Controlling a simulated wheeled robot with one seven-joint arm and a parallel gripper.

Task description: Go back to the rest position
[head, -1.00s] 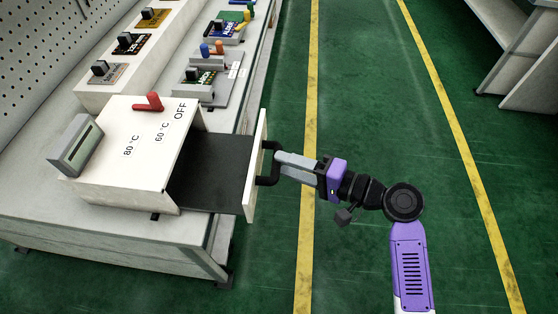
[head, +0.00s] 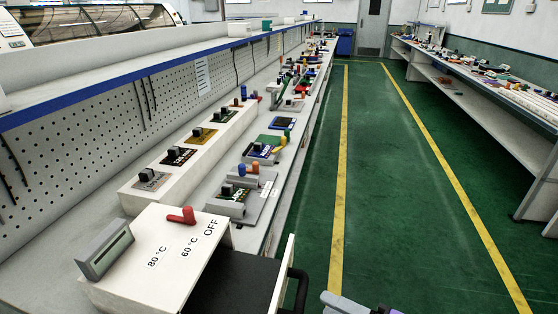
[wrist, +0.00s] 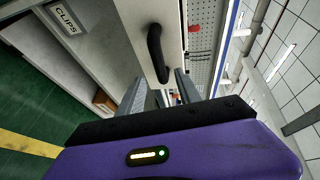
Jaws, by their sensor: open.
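My gripper (wrist: 160,88) is open in the wrist view, with its grey fingers apart and nothing seen gripped between them. The black drawer handle (wrist: 155,54) lies just ahead of the fingertips; the exact gap is hard to judge. In the head view only a grey tip of my gripper (head: 343,302) shows at the bottom edge, right of the handle (head: 298,288). The white box (head: 150,262) has its drawer (head: 235,282) pulled out, showing a dark inside. A red lever (head: 182,216) sits on the box top, near the "OFF" and temperature labels.
A long workbench (head: 262,217) with several small boards and a pegboard (head: 120,130) runs along the left. Another bench (head: 470,95) stands on the right. The green floor (head: 400,190) between the yellow lines is clear. A "CLIPS" label (wrist: 66,18) shows in the wrist view.

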